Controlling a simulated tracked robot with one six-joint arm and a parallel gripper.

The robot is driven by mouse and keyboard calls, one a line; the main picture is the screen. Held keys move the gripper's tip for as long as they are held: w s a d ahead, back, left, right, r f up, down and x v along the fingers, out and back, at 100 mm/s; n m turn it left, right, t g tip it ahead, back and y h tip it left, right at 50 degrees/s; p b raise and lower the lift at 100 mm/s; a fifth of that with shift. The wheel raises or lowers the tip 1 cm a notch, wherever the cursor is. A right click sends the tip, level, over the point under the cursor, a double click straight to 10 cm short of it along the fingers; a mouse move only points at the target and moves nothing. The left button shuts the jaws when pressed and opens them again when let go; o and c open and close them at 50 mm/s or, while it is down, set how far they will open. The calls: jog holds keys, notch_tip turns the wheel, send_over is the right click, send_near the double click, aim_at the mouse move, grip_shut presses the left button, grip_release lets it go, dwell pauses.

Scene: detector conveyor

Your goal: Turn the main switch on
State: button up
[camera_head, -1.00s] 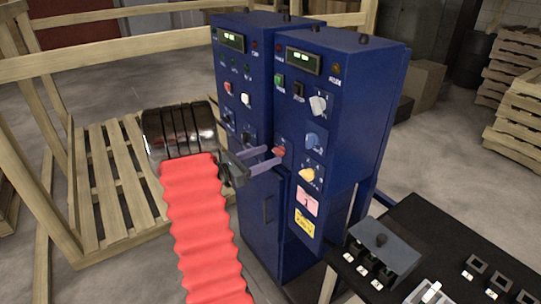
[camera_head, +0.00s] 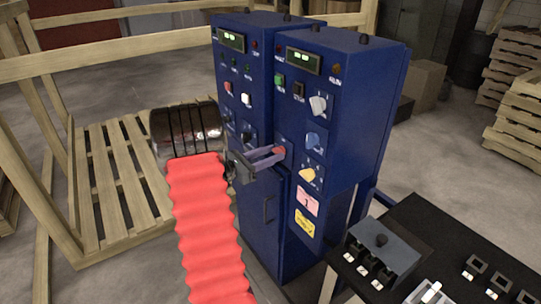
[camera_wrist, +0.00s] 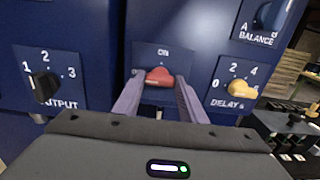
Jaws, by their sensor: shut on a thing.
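The main switch is a red knob (camera_wrist: 159,76) on a blue plate marked ON, on the front of the blue cabinet (camera_head: 341,110). The knob (camera_head: 280,150) also shows in the head view between my fingertips. My gripper (camera_wrist: 160,84) has its two purple fingers on either side of the knob and is shut on it. In the head view my gripper (camera_head: 276,153) reaches the cabinet front from the left. In the wrist view the knob looks wider than tall, lying roughly level. The fingers hide part of its sides.
A black OUTPUT knob (camera_wrist: 43,87) is left of the red knob and a yellow DELAY knob (camera_wrist: 241,88) is right of it. A blue BALANCE knob (camera_wrist: 267,15) is above right. A black table with a grey switch box (camera_head: 384,254) stands at lower right.

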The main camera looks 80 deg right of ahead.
jog(key=shift+c, duration=1)
jog(key=shift+m, duration=0.5)
jog(key=m, duration=0.2)
jog(key=shift+m, duration=0.3)
jog(key=m, duration=0.5)
jog(key=shift+s+a+f, duration=0.1)
jog(key=m, duration=0.9)
jog(key=shift+s+a+f, duration=0.1)
jog(key=shift+f, duration=0.1)
jog(key=shift+m, duration=0.3)
jog(key=shift+f, duration=0.1)
